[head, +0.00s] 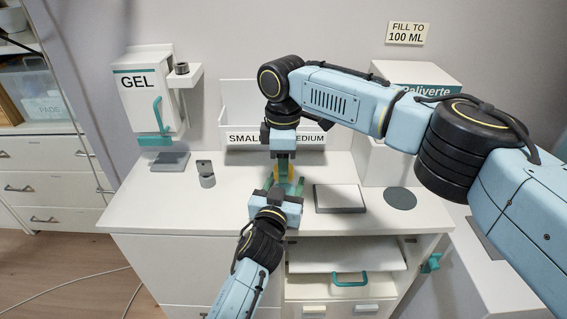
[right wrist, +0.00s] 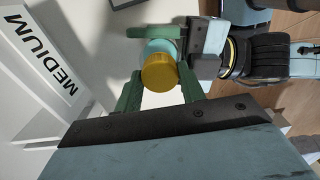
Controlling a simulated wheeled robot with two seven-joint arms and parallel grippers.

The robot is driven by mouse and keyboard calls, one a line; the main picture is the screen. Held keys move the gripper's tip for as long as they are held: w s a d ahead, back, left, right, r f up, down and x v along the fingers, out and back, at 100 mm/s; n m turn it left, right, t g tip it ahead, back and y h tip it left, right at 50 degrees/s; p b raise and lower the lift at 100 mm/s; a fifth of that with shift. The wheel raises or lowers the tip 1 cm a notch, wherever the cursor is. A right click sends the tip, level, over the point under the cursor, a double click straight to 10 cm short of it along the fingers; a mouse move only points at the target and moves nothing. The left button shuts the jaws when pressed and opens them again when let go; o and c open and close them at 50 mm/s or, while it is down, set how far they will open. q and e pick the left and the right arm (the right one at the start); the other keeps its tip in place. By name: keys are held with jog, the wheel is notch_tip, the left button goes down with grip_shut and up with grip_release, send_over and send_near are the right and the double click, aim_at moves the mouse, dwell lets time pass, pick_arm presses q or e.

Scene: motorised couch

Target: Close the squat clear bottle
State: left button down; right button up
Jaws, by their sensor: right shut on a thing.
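The squat clear bottle (right wrist: 163,46) shows as a pale bluish body behind its yellow cap (right wrist: 158,72) in the right wrist view. In the head view the yellow cap (head: 284,172) is a small patch between my two grippers; most of the bottle is hidden. My right gripper (head: 284,165) comes down from above, its green fingers on both sides of the cap and shut on it. My left gripper (head: 286,187) comes from the front, with green fingers around the bottle; one lies along its side in the right wrist view. I cannot tell how the cap sits on the neck.
A white bin (head: 240,115) labelled SMALL and MEDIUM stands behind. A grey-topped plate (head: 340,198) and a dark disc (head: 400,198) lie at the right. The counter's front left is clear.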

jog(key=m, duration=0.4)
jog(key=shift+m, duration=0.4)
jog(key=m, duration=0.3)
jog(key=shift+m, duration=0.3)
jog(key=o, duration=1.2)
jog(key=shift+r, duration=0.1)
notch_tip(320, 180, up, 12)
jog(key=shift+f, duration=0.1)
pick_arm(q)
jog(key=shift+c, duration=2.3)
grip_release()
